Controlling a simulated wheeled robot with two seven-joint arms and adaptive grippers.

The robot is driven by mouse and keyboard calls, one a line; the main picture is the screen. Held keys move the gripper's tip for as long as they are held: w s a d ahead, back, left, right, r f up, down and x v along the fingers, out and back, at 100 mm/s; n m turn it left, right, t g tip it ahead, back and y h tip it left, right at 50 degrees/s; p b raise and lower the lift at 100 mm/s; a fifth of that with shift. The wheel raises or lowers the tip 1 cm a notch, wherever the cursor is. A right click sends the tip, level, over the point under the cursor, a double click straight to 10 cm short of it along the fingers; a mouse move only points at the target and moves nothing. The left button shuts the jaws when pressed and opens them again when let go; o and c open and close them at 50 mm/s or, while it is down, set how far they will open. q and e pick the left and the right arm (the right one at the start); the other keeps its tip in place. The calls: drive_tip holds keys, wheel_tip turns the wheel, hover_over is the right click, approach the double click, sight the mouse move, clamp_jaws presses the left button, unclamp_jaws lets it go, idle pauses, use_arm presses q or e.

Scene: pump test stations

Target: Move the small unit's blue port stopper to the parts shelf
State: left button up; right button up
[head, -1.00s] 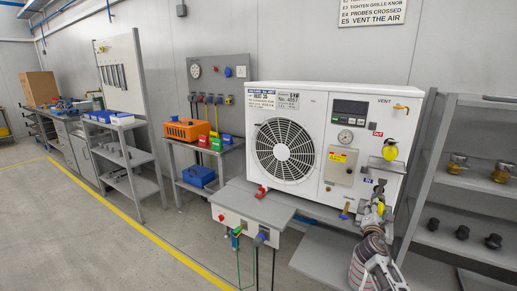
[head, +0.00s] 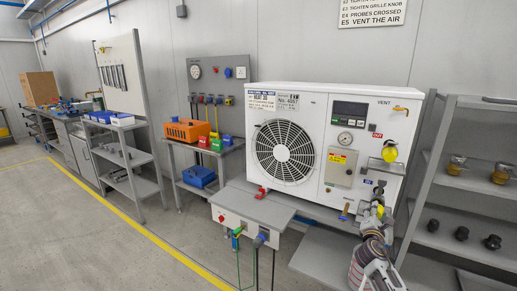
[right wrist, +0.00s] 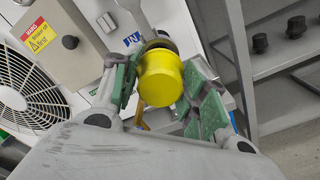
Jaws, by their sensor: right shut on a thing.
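The white unit (head: 290,110) stands on a bench with its fan grille at left. My right gripper (head: 378,212) is at its lower right front, by the blue IN label (right wrist: 131,40). In the right wrist view the green-padded fingers (right wrist: 163,88) are shut on a yellow stopper (right wrist: 160,80) with a dark ring at its far end. I cannot tell whether this stopper is still seated in the port. A second yellow stopper (head: 389,154) sits higher, below the red OUT label. The grey shelf (head: 472,185) stands at right. My left gripper is not in view.
The shelf carries two amber-based parts (head: 501,173) on its upper board and several black caps (head: 461,233) below. A metal lever (head: 384,164) projects close above my right gripper. A control box (head: 240,222) stands in front of the bench. Open floor lies at left.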

drive_tip(key=shift+p+v, duration=0.6)
drive_tip(key=shift+v, duration=0.55)
